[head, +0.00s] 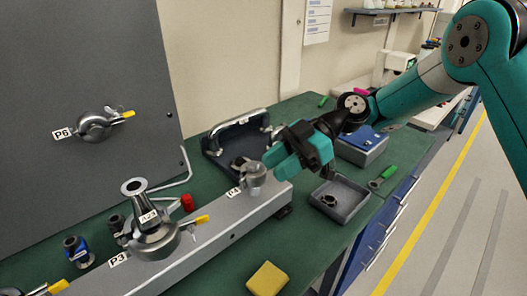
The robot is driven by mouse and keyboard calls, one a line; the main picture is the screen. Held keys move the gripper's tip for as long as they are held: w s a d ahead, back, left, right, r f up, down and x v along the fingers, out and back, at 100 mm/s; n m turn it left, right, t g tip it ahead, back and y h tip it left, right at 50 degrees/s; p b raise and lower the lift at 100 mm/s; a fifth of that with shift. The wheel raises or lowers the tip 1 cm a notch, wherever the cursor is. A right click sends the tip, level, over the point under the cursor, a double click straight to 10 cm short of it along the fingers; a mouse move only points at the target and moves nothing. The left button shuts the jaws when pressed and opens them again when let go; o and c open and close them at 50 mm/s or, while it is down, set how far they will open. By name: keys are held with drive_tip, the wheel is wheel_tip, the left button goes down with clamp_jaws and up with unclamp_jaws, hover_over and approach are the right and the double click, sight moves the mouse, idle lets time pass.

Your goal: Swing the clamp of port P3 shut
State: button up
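Port P3, marked by its label (118,259), is on the grey beam (225,237) at the lower left. A metal fitting (147,205) with a flared top stands upright on it. The metal clamp (153,243) is around its base, and its yellow-tipped lever (201,220) sticks out to the right. I cannot tell how far the clamp is closed. My gripper (277,163), with teal fingers, is above and beside port P4, up and right of P3 and apart from its clamp. I cannot see whether the fingers are open.
Port P4 (254,181) sits at the beam's far end. Port P6 (94,126) is on the dark panel. A yellow block (267,279) lies in front of the beam. A grey tray (341,199), a green-handled tool (382,176) and a red cap (187,203) are on the bench.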

drive_tip(key=shift+p+v, duration=1.2)
drive_tip(key=shift+c, duration=0.5)
